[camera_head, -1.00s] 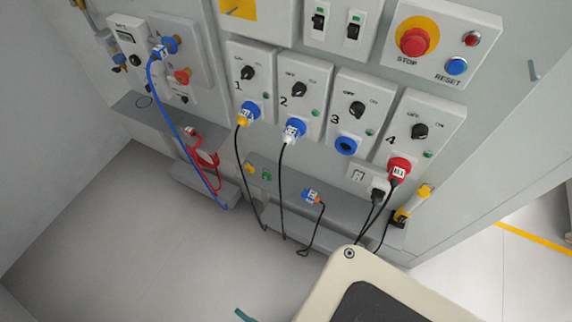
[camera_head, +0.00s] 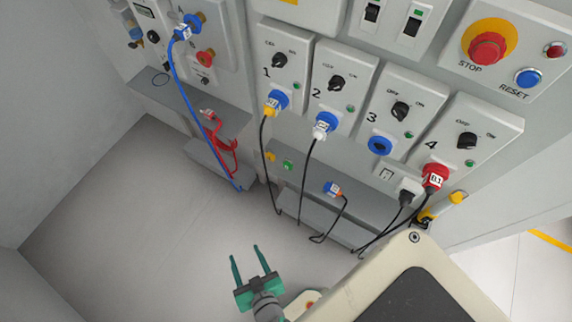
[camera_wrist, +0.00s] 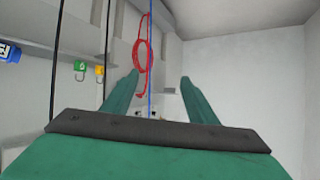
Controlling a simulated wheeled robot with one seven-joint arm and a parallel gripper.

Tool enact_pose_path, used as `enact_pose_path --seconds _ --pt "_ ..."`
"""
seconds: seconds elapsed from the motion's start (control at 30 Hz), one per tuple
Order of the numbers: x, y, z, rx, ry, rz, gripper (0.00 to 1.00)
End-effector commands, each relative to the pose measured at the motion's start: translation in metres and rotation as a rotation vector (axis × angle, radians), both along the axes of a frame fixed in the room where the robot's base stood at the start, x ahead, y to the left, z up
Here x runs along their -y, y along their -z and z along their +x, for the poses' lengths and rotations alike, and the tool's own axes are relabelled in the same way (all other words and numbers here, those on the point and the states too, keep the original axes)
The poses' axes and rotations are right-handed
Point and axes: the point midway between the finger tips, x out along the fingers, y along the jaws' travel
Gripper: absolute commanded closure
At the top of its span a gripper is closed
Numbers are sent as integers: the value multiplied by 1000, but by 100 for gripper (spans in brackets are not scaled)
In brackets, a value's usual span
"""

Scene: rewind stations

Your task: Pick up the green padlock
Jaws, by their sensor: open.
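The small green padlock (camera_head: 288,164) hangs on the grey rail below stations 1 and 2, just right of a yellow padlock (camera_head: 270,156). In the wrist view the green padlock (camera_wrist: 80,67) hangs left of my fingers, with the yellow padlock (camera_wrist: 99,71) beside it. My gripper (camera_head: 245,251) has teal fingers spread apart with nothing between them. It is low in front of the panel, clearly apart from the green padlock. In the wrist view my gripper (camera_wrist: 160,80) points towards a wall with a red coil, which lies well beyond the fingertips.
Black cables (camera_head: 264,145) hang from stations 1 and 2 close around the padlocks. A blue hose (camera_head: 187,100) and a red coil (camera_head: 222,145) hang at left. The floor (camera_head: 130,215) is clear.

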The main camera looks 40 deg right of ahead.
Motion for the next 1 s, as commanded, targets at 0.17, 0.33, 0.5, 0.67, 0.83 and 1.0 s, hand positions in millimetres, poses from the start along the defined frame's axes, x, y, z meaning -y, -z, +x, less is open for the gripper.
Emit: enact_pose_path --seconds 0.17,0.33,0.5,0.67,0.83,1.0 --pt "36 44 52 -73 178 0 47" --pt "81 63 97 -106 378 -21 47" --pt "138 58 136 -85 612 -63 47" --pt "185 38 161 -27 803 -102 47" --pt "213 20 171 23 924 -130 47" --pt "231 19 175 39 962 -138 47"
